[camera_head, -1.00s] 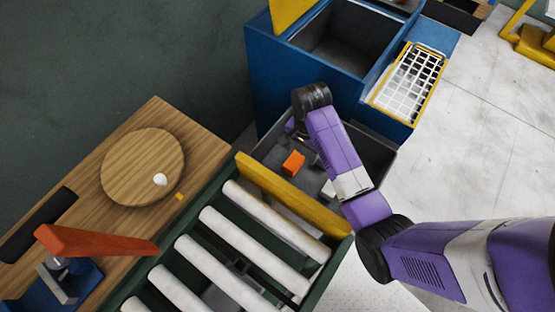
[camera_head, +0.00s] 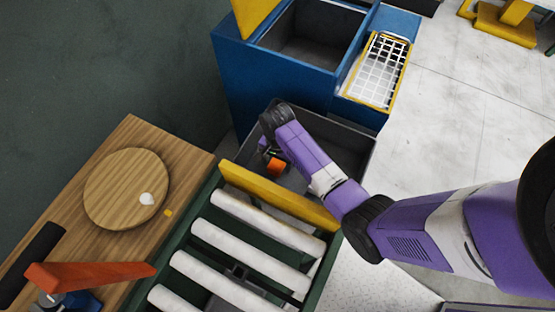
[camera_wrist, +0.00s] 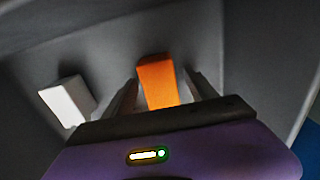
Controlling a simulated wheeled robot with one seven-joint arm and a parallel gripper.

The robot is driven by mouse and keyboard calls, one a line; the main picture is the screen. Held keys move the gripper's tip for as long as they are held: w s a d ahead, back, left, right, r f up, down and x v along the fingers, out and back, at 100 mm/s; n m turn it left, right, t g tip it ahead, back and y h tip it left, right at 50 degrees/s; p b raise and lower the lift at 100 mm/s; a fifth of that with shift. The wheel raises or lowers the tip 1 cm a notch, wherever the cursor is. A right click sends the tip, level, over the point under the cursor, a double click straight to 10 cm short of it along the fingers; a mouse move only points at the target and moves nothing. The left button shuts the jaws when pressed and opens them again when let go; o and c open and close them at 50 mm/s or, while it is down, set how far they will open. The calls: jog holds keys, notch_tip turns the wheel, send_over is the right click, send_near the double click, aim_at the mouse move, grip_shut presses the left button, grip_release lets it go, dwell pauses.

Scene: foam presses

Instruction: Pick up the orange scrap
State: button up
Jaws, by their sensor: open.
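The orange scrap (camera_head: 277,166) is a small block in the grey bin (camera_head: 352,150) behind the roller conveyor. My gripper (camera_head: 266,150) reaches down into the bin beside it, partly hidden by my wrist. In the wrist view the orange scrap (camera_wrist: 157,80) shows between the two open fingers of my gripper (camera_wrist: 162,82), its far end reaching past the tips. I cannot tell whether either finger touches it. A white scrap (camera_wrist: 67,100) lies apart, left of the fingers in the wrist view.
A yellow bar (camera_head: 278,196) edges the conveyor's white rollers (camera_head: 235,245) in front of the bin. A blue open-topped machine (camera_head: 270,85) stands behind the bin. A wooden table (camera_head: 130,135) with a round board (camera_head: 125,190) is at left.

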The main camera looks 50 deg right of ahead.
jog(key=c, duration=1.4)
